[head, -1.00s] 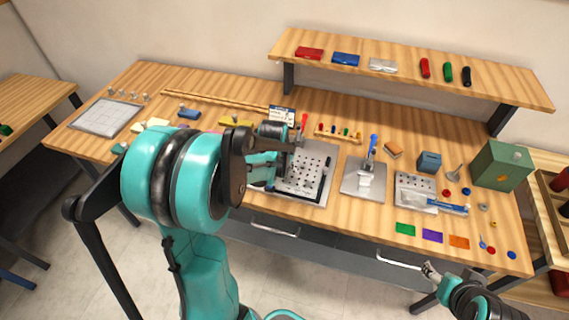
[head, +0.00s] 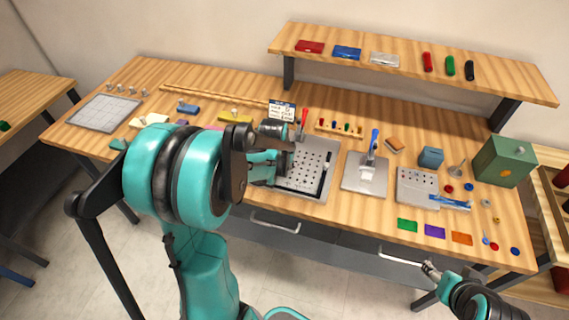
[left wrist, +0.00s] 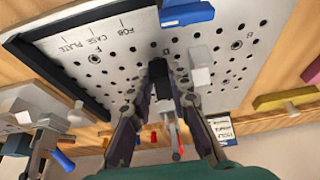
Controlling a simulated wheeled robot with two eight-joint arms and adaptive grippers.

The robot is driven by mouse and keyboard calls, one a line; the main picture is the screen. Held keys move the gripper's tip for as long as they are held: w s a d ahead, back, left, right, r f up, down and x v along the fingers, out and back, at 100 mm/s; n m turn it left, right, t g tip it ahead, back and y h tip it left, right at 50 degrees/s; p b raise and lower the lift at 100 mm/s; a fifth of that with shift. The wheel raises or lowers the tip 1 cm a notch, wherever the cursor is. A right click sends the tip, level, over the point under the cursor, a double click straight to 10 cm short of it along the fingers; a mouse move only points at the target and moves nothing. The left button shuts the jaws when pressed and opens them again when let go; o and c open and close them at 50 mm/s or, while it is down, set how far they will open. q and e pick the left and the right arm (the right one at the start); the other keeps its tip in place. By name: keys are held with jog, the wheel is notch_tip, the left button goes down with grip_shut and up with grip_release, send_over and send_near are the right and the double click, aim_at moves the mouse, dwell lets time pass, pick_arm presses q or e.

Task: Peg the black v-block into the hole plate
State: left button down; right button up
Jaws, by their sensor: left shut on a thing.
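The white hole plate (head: 312,158) lies near the middle of the bench and is partly hidden by my left arm in the head view. It fills much of the left wrist view (left wrist: 115,55), with rows of holes and printed labels. My left gripper (left wrist: 166,98) is over the plate, shut on the black v-block (left wrist: 160,78). I cannot tell whether the block touches the plate. Beside it is a pale grey block (left wrist: 201,66), and a blue block (left wrist: 187,13) is at the plate's edge. My right gripper (head: 429,267) hangs off the bench's front edge; its fingers are too small to read.
A press-like fixture with a blue handle (head: 373,143) stands right of the plate. A red-handled tool (head: 304,118) and a small sign (head: 282,109) are behind it. A smaller holed plate (head: 414,180), coloured cards and a green box (head: 503,161) are farther right.

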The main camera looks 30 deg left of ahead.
pick_arm(q)
jog(key=shift+f+b, duration=0.3)
jog(key=shift+f, duration=0.05)
jog(key=c, duration=1.3)
grip_release()
jog(key=shift+c, duration=0.2)
jog(key=v, duration=1.2)
jog(key=s+d+m+t+h, duration=0.1)
jog(key=s+d+m+t, duration=0.1)
jog(key=s+d, duration=1)
jog(key=shift+s+d+m+t, duration=0.3)
jog(key=shift+d+m+t, duration=0.1)
jog(key=shift+d, duration=0.5)
